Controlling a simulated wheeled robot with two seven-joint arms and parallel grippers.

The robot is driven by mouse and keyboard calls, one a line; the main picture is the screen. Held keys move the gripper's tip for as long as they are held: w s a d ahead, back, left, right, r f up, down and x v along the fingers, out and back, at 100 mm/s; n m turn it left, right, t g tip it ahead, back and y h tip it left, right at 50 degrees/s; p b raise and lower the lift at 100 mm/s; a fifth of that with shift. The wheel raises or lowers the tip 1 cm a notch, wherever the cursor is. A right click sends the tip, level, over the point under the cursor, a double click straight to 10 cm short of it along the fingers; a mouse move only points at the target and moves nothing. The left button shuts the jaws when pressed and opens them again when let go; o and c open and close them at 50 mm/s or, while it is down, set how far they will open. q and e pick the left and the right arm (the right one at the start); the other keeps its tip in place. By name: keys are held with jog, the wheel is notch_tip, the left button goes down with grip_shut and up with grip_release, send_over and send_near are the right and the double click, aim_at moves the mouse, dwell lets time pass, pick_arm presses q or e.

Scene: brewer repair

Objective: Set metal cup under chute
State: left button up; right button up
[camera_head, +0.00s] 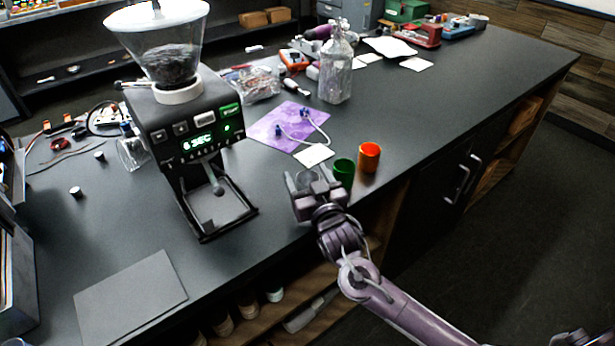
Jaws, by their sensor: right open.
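The coffee grinder (196,125) stands on the dark counter at centre left, with a clear bean hopper on top and a lit green display. Its chute (213,182) points down over an empty-looking drip tray (228,212). A grey metal cup (306,179) seems to stand at the counter's front edge, right of the grinder, partly hidden by my right gripper. My right gripper (318,184) is open, with its fingers at the cup; I cannot tell whether they touch it. My left gripper is not in view.
A green cup (343,172) stands close beside my right gripper, and an orange cup (369,157) just beyond it. A grey plate (130,298) lies at front left.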

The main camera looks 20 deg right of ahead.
jog(key=shift+f+b, duration=0.2)
jog(key=shift+b, duration=0.15)
jog(key=s, duration=0.2)
jog(key=s+b, duration=0.1)
jog(key=s, duration=0.4)
jog(key=shift+r+b, duration=0.3)
jog(key=shift+o, duration=0.4)
jog(key=shift+s+r, duration=0.1)
jog(key=shift+s, duration=0.45)
jog(key=shift+s+d+p, duration=0.1)
jog(key=shift+s+p, duration=0.15)
jog(key=shift+p, duration=0.25)
jog(key=shift+f, duration=0.2)
jog(key=w+p, duration=0.2)
jog(key=w, duration=0.5)
jog(key=shift+w, duration=0.1)
jog(key=shift+w+f, duration=0.15)
jog(key=shift+w, duration=0.15)
